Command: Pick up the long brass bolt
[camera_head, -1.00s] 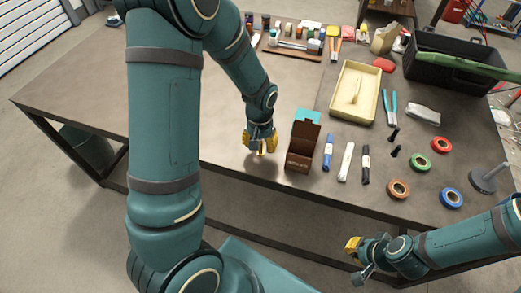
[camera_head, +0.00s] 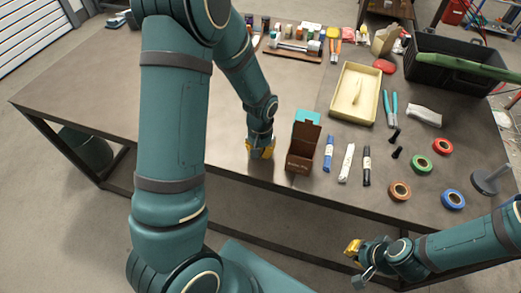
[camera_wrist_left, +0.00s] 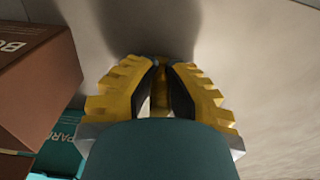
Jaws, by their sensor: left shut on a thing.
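My left gripper (camera_head: 261,152) is low at the front part of the table, just left of the open brown box. In the left wrist view its yellow fingers (camera_wrist_left: 160,75) are closed in on a narrow brass-coloured piece (camera_wrist_left: 160,95), which appears to be the long brass bolt. Only a small part of it shows between the dark pads; the rest is hidden. In the head view the fingers and arm hide the bolt. My right gripper (camera_head: 354,250) is beyond the table's front edge, away from the bolt, and its finger gap is not clear.
The open brown box (camera_head: 301,158) stands close to the right of my left gripper. A blue marker (camera_head: 328,154), dark bolts (camera_head: 397,152), tape rolls (camera_head: 421,165) and a cream tray (camera_head: 356,93) lie farther right. The table (camera_head: 95,90) is clear at left.

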